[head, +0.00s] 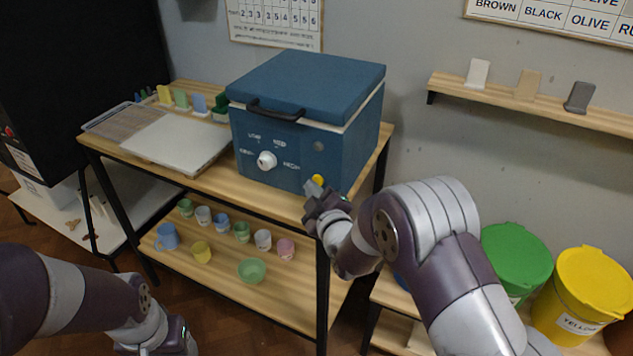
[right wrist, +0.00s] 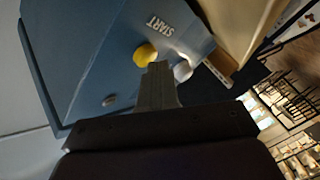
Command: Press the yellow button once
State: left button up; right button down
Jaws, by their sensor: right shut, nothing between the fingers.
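The yellow button (head: 318,179) is on the lower right of the front of a blue kiln (head: 306,140) with a dark blue lid. In the right wrist view the yellow button (right wrist: 145,55) sits beside the word START. My right gripper (head: 312,190) is shut and empty, its tip just below and in front of the button. In the right wrist view its fingertips (right wrist: 158,68) overlap the button's edge; I cannot tell whether they touch it. My left gripper (head: 172,345) is low at the bottom left, partly cut off, its fingers unclear.
The kiln stands on a wooden table with a white dial (head: 267,160) on its front. A pale slab (head: 176,142) lies to its left. Several cups and a green bowl (head: 252,270) stand on the shelf below. Green (head: 517,255) and yellow (head: 590,290) buckets are at right.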

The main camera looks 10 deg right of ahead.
jog(key=shift+w+d, duration=0.15)
jog(key=shift+w, duration=0.1)
dwell(0.6)
jog(key=shift+s+a, duration=0.5)
jog(key=shift+s, duration=0.2)
jog(key=shift+s+a, duration=0.75)
jog(key=shift+s, duration=0.3)
jog(key=shift+s+a, duration=0.7)
jog(key=shift+s, duration=0.3)
